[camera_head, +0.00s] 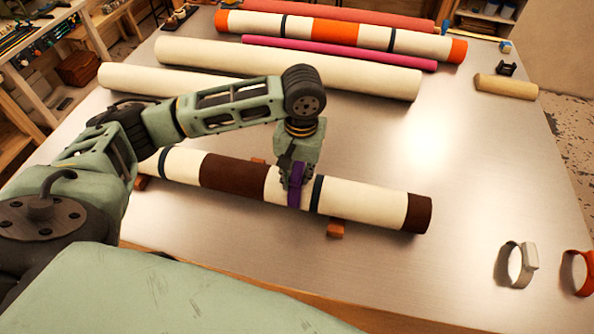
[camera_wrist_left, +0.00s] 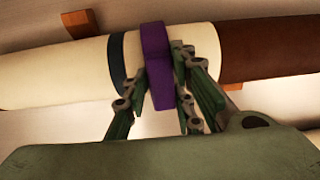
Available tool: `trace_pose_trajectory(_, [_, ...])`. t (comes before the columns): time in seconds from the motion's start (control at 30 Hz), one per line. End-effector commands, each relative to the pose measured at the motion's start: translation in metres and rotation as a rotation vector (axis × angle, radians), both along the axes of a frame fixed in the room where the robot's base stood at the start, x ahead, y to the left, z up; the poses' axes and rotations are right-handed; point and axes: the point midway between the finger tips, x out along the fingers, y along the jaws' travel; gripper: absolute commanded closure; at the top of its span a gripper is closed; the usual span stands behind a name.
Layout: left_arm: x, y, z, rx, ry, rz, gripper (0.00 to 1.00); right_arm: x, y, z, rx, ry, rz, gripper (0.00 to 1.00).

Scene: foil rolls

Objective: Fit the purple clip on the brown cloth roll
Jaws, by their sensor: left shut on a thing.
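The brown cloth roll (camera_head: 355,196) is cream with brown bands and a dark blue stripe. It lies across the near part of the table on small wooden blocks. The purple clip (camera_head: 296,186) is at the roll's middle, on a cream section between the wide brown band and the blue stripe. My left gripper (camera_head: 292,172) points down over the roll and is shut on the clip. In the left wrist view the clip (camera_wrist_left: 157,62) lies against the roll (camera_wrist_left: 70,70) between the fingers. Whether it wraps around the roll's underside is hidden. My right gripper is not in view.
A cream roll (camera_head: 290,70), a pink roll (camera_head: 340,53) and an orange-and-white roll (camera_head: 390,40) lie at the back. A white clip (camera_head: 520,264) and an orange clip (camera_head: 580,273) stand at the right front. The table's right middle is clear.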

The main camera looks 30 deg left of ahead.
Motion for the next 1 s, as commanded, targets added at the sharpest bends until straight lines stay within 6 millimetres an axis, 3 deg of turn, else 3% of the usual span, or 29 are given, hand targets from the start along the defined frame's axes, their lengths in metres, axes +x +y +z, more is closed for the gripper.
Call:
trace_pose_trajectory(0.03, [-0.0074, 0.0015, -0.0113, 0.009, 0.026, -0.002, 1.0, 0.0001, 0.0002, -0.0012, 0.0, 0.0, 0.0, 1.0])
trace_pose_trajectory(0.87, [-0.0078, 0.0049, -0.0193, 0.017, 0.028, 0.002, 1.0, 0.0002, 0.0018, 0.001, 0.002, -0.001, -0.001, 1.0])
trace_pose_trajectory(0.9, [-0.0078, 0.005, -0.0194, 0.017, 0.028, 0.002, 0.71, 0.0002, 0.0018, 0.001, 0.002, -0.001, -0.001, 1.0])
trace_pose_trajectory(1.0, [-0.0078, 0.0048, -0.0193, 0.016, 0.028, 0.003, 0.63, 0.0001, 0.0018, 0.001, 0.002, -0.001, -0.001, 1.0])
